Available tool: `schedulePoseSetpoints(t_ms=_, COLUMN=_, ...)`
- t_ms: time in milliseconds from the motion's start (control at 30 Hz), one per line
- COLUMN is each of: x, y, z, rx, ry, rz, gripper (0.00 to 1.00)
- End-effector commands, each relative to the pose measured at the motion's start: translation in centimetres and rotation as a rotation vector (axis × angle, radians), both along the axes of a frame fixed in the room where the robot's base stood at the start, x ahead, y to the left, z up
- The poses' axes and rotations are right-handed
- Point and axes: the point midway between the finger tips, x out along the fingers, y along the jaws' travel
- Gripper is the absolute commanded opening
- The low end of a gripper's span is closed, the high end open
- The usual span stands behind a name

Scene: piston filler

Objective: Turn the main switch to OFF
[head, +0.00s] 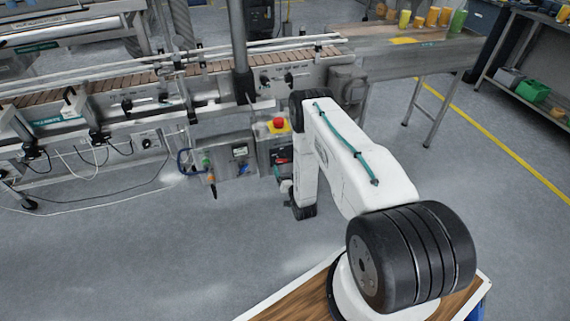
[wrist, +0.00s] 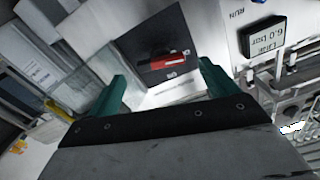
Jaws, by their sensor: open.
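The main switch (wrist: 165,62) is a red handle on a black plate, on the grey cabinet front. In the wrist view the handle lies nearly level across the plate, with a small white ON marking just below it. In the head view the switch (head: 281,160) shows small and red, left of my arm. My gripper (wrist: 163,88) is open, with its two teal fingers spread on either side of the switch's plate in the picture. The handle appears ahead of the fingertips and nothing is between them. In the head view the gripper is mostly hidden by my arm.
A red emergency stop button (head: 279,124) on yellow sits above the switch. A conveyor (head: 140,84) runs behind. The floor in front is clear.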

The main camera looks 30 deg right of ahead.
Motion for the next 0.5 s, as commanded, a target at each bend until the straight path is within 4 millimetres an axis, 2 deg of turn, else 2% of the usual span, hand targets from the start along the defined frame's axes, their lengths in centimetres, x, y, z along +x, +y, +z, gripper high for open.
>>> schedulePoseSetpoints(t_ms=100, x=1.9, y=-0.5, z=0.0, rx=-0.001, ry=-0.001, rz=0.001, gripper=0.85)
schedulePoseSetpoints(t_ms=233, x=3.5, y=-1.0, z=0.0, rx=-0.002, ry=-0.002, rz=0.0, gripper=0.85)
schedulePoseSetpoints(t_ms=500, x=4.4, y=-1.2, z=0.0, rx=-0.001, ry=0.001, rz=0.001, gripper=0.85)
